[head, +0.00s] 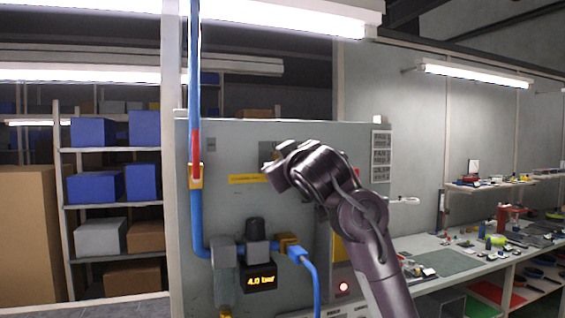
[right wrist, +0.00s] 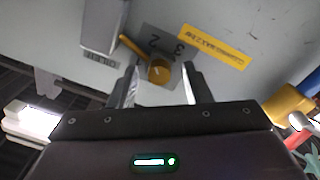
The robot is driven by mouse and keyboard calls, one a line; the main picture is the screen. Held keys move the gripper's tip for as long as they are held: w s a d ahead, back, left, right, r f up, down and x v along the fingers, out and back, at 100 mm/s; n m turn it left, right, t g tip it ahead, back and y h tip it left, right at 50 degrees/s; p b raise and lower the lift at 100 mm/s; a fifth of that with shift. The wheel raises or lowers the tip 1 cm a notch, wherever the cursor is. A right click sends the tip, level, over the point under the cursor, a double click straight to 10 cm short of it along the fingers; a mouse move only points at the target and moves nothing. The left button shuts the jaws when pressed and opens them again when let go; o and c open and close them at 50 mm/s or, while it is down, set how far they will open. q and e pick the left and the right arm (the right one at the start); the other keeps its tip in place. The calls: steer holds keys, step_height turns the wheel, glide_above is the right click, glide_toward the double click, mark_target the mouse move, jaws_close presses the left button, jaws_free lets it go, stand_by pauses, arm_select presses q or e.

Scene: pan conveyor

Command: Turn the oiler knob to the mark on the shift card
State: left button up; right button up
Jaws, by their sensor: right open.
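A yellow bar (right wrist: 132,46) reaches from beside the knob towards the upper left. My right gripper (right wrist: 160,84) is open, its fingers on either side of the knob with gaps; I cannot tell whether they touch it. In the head view my right gripper (head: 270,173) is at the grey panel and hides the knob.
A yellow label strip (right wrist: 214,46) is beside the knob plate. Below in the head view are a blue pipe (head: 197,225), a regulator (head: 256,240) and a display (head: 261,281) reading 4.0 bar. A cluttered bench (head: 450,262) stands at the right, shelves (head: 112,150) at the left.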

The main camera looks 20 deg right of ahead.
steer(key=s+b, duration=0.3)
steer(key=s, duration=0.4)
steer(key=shift+s+f, duration=0.15)
steer(key=shift+s, duration=0.25)
